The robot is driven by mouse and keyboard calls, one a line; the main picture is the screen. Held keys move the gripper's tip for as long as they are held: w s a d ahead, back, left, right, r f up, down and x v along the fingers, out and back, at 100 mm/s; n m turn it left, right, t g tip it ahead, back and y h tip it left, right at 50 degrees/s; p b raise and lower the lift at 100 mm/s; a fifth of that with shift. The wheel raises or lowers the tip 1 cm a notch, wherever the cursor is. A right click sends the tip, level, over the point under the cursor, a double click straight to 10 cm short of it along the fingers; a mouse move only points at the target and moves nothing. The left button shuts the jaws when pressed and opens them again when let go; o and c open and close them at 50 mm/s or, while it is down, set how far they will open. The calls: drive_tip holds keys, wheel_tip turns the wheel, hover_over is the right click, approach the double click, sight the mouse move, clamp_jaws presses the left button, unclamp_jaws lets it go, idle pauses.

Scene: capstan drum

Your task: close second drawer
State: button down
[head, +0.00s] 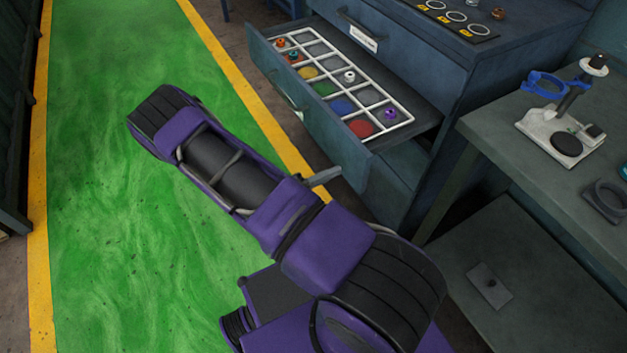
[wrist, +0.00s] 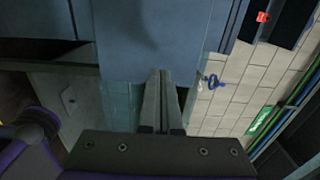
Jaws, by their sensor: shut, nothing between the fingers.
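The open drawer (head: 350,160) sticks out of the blue-grey cabinet (head: 480,60), below a closed drawer with a white label. Inside it is a white-gridded tray (head: 377,92) with coloured compartments and several small knobs. The drawer's front panel carries a handle (head: 288,95). My gripper (head: 336,174) is at the lower right end of that front panel, its fingers partly hidden by my arm. In the wrist view, my gripper (wrist: 163,74) is shut and empty, its tips at the edge of a blue panel (wrist: 150,40). I cannot tell whether they touch it.
A workbench (head: 540,185) at right holds a white stand with a blue clamp (head: 545,84). A lower shelf (head: 510,270) sits beneath it. The green floor lane (head: 110,220) with yellow borders is clear at left.

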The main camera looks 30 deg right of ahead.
sight(354, 163)
drive_tip(key=shift+d, duration=2.1)
drive_tip(key=shift+d, duration=0.15)
